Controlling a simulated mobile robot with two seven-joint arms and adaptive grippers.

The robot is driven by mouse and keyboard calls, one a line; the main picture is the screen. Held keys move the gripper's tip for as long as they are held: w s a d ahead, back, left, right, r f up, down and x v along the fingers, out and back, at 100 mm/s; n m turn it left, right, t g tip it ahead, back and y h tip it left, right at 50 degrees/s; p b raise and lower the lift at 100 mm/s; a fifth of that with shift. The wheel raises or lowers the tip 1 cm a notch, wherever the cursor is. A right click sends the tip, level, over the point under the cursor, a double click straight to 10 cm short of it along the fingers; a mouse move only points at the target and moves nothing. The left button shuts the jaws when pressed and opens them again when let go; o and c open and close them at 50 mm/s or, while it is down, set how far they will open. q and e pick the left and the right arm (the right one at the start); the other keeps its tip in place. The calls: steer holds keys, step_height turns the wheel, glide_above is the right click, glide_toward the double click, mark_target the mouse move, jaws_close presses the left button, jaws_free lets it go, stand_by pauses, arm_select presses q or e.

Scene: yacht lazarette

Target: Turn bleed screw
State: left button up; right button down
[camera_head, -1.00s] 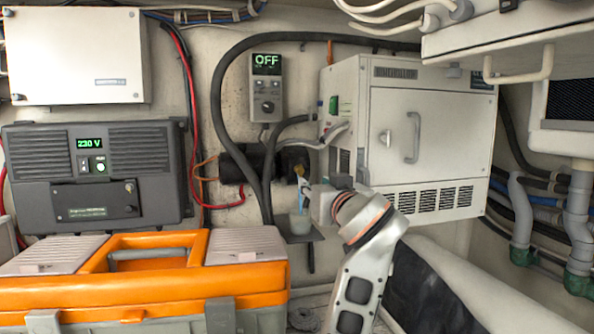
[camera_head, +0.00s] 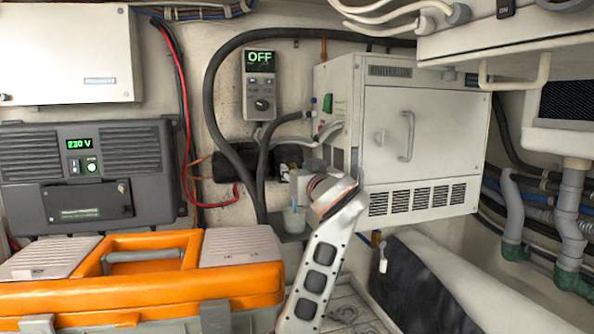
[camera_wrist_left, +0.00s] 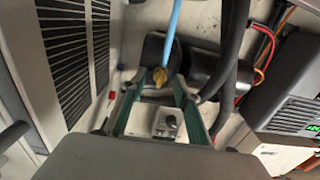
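The bleed screw appears as a yellow, wing-shaped piece (camera_wrist_left: 160,76) in the left wrist view, on a dark cylindrical body (camera_wrist_left: 204,74) with a light-blue tube (camera_wrist_left: 172,28) beside it. My left gripper (camera_wrist_left: 161,84) has its two fingers apart, one on each side of the yellow piece, with visible gaps. I cannot tell whether the piece lies between the tips or just beyond them. In the head view my left gripper (camera_head: 288,174) is at the dark body below the control panel and largely hides the screw. My right gripper is not in view.
A cup (camera_head: 294,220) stands just below the gripper. A white heater box (camera_head: 430,140) is close on the right. Black hoses (camera_head: 214,100) run close on the left. An orange toolbox (camera_head: 150,285) fills the lower left. The control panel (camera_head: 260,90) reads OFF.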

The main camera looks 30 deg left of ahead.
arm_select(q)
jaws_close()
